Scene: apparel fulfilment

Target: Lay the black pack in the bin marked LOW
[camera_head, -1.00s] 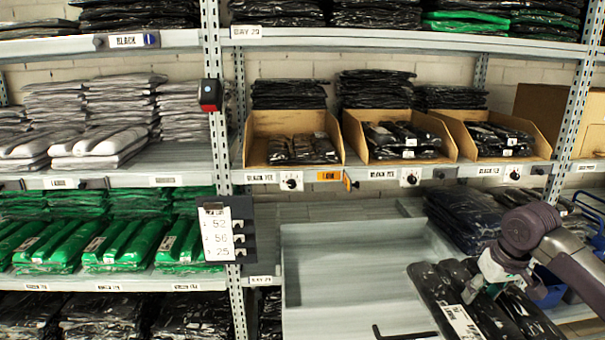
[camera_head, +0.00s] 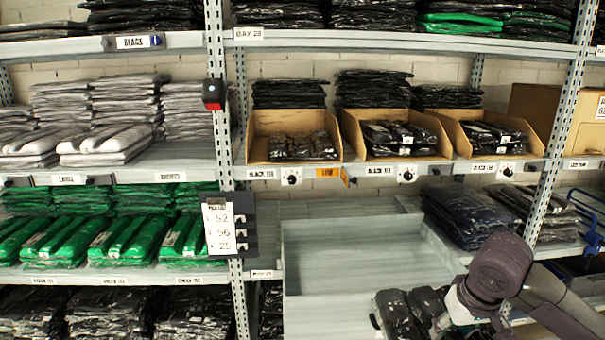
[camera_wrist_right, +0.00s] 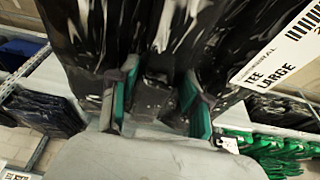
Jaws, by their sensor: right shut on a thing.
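The black pack (camera_head: 402,314) is a shiny, plastic-wrapped bundle at the bottom edge of the head view, partly cut off. My right gripper (camera_head: 447,322) is shut on it. In the right wrist view the pack (camera_wrist_right: 95,25) fills the top, with a white "TEE LARGE" label, and the fingers (camera_wrist_right: 157,98) grip its near part. The cardboard bin (camera_head: 251,140) with the orange LOW tag (camera_head: 328,172) at its lower right front stands on the middle shelf and holds some dark packs. My left gripper is not in view.
Two more cardboard bins (camera_head: 445,143) (camera_head: 541,150) with black packs stand to the right of that bin. A pale grey tray (camera_head: 350,262) lies empty below the bins. A shelf upright (camera_head: 222,120) stands just left of the bin, and dark stock (camera_head: 465,215) lies at right.

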